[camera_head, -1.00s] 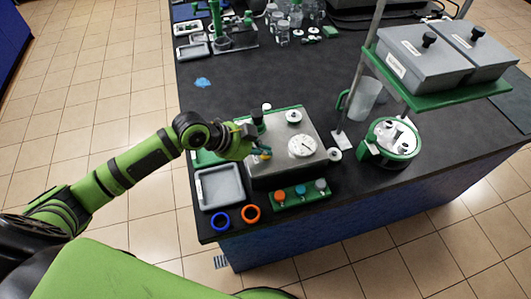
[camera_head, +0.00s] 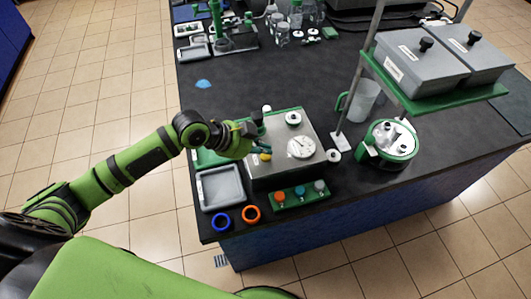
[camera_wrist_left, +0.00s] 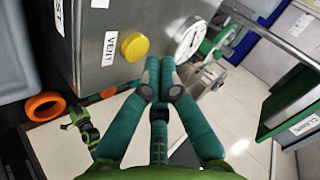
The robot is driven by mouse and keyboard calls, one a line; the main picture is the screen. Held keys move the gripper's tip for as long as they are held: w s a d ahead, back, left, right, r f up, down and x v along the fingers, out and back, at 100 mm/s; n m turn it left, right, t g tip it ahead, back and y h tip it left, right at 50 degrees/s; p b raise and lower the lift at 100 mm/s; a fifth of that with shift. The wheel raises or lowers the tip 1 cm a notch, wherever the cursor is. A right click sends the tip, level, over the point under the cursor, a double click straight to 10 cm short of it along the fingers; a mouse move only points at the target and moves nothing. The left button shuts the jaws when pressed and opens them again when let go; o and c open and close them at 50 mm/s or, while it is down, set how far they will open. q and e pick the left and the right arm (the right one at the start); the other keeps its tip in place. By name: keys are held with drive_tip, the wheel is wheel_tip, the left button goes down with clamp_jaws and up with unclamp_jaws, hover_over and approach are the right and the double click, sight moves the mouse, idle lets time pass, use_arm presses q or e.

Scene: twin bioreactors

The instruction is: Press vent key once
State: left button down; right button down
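The vent key is a round yellow button (camera_wrist_left: 134,46) beside a label reading VENT (camera_wrist_left: 109,48) on the face of a grey metal box (camera_head: 285,128). In the head view the yellow button (camera_head: 265,157) shows just below my left fingertips. My left gripper (camera_head: 267,148) is at the box's left part. In the left wrist view its teal fingers (camera_wrist_left: 158,78) are together with nothing visible between them. The fingertips appear close to the button but beside it in the picture; I cannot tell the exact gap. My right gripper is not in view.
A white dial (camera_head: 301,147) sits on the box. Around it are a grey tray (camera_head: 220,187), blue ring (camera_head: 222,220), orange ring (camera_head: 251,213) and green knob rack (camera_head: 300,194). A green-handled vessel (camera_head: 390,142) and a raised shelf (camera_head: 440,92) stand right.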

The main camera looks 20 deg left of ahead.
sight(263, 157)
use_arm(q)
drive_tip(key=shift+r, duration=0.1)
wheel_tip(263, 157, up, 5)
drive_tip(key=p, duration=0.4)
drive_tip(key=shift+p, duration=0.3)
idle(0.6)
